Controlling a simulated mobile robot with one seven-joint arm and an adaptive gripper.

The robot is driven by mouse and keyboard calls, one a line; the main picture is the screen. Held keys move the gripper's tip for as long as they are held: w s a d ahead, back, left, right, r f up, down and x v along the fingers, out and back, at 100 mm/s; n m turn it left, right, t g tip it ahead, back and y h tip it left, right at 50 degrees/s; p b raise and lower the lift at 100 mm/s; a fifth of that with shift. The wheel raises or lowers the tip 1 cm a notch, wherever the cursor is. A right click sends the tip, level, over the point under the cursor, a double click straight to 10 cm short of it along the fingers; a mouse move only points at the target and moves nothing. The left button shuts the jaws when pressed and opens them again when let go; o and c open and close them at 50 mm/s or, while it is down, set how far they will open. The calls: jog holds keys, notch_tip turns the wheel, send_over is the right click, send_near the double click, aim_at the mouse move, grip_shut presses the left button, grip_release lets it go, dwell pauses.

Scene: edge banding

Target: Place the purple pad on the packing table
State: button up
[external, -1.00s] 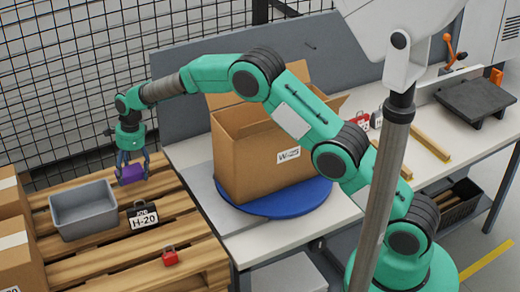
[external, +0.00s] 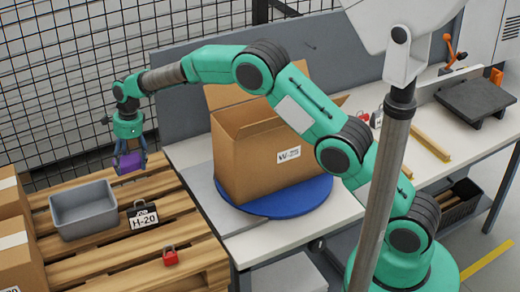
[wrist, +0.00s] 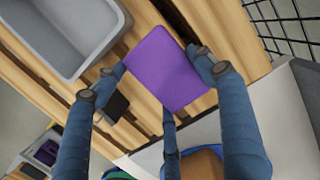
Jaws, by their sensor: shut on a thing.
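The purple pad (external: 131,162) is held by my gripper (external: 130,158) above the wooden pallet, near its far right edge. The packing table (external: 205,160) stands to the right of the pallet, with a pale top and a grey back panel. The pad is left of the table's edge, not over the top. The pad's underside is hidden.
A blue turntable (external: 270,205) carrying an open cardboard box (external: 245,160) fills much of the near table. On the pallet (external: 190,265) are a grey bin (external: 84,212), a black H-20 item (external: 143,216) and a red lock-like item (external: 170,256). A wire fence (external: 70,80) stands behind.

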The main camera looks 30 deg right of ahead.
jog(key=w+d+r+n, duration=0.2)
jog(key=w+d+n, duration=0.1)
jog(key=d, duration=0.6)
jog(key=w+d+r+n+g, duration=0.1)
jog(key=w+d+r+n, duration=0.15)
jog(key=d, duration=0.65)
jog(key=w+d+r+n, duration=0.1)
jog(key=w+d+n, duration=0.25)
jog(key=d, duration=0.55)
jog(key=d+r+n+h, duration=0.1)
jog(key=d+n, duration=0.3)
jog(key=d, duration=0.9)
jog(key=d+r+n, duration=0.4)
jog(key=d, duration=0.9)
jog(key=shift+s+d+r+n+g+h, duration=0.15)
jog(key=shift+s+r+n+g+h, duration=0.15)
jog(key=shift+r+n+g+h, duration=0.1)
